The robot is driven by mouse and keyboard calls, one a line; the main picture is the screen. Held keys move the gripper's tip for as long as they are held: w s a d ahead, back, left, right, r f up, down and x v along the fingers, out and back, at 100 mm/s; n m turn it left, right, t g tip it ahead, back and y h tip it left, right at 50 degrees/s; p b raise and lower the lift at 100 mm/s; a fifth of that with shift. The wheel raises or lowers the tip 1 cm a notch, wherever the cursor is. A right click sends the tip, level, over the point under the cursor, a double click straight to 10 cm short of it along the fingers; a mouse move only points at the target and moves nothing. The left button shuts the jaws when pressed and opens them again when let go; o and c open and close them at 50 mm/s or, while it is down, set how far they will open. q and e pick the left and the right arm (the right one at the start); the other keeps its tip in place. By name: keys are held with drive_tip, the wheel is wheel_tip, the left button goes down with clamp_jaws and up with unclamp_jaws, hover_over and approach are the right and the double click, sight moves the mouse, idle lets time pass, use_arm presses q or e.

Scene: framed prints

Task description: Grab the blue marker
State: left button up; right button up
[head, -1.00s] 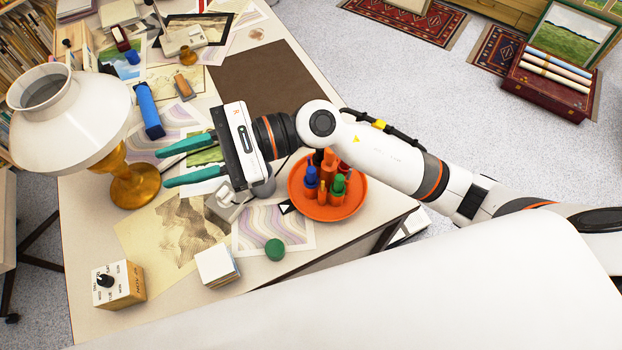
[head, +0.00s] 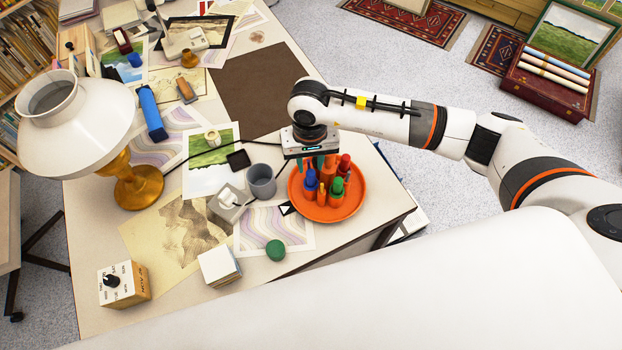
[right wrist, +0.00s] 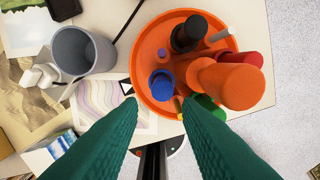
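The blue marker (head: 310,183) stands upright among other markers on a round orange tray (head: 340,213) near the right front of the table. The blue marker's round top (right wrist: 162,83) shows just beyond my fingertips in the right wrist view. My right gripper (right wrist: 160,102) points down, open, its two green fingers spread to either side below the blue marker in that view. In the head view my right gripper (head: 319,167) is over the back of the tray, with its fingers partly hidden among the markers. I cannot tell whether they touch any. My left gripper is not in view.
Red (head: 344,163), green (head: 337,187), orange and black markers crowd the same tray. A grey cup (head: 261,181) and a white box-like item (head: 228,203) are left of it. A green round object (head: 275,250) lies in front. The brown mat (head: 258,88) is bare.

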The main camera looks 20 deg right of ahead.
sight(311, 171)
drive_tip(key=shift+w+f+p, duration=0.1)
drive_tip(key=shift+f+p, duration=0.35)
drive_tip(key=shift+f, duration=0.1)
drive_tip(key=f, duration=0.1)
drive_tip(key=f+p, duration=0.1)
drive_tip(key=f, duration=0.1)
drive_tip(key=shift+w+d+f, duration=0.2)
drive_tip(key=shift+w+f, duration=0.1)
drive_tip(key=shift+f, duration=0.05)
drive_tip(key=shift+f+p, duration=0.3)
drive_tip(key=shift+f, duration=0.05)
drive_tip(key=shift+c, duration=0.5)
clamp_jaws()
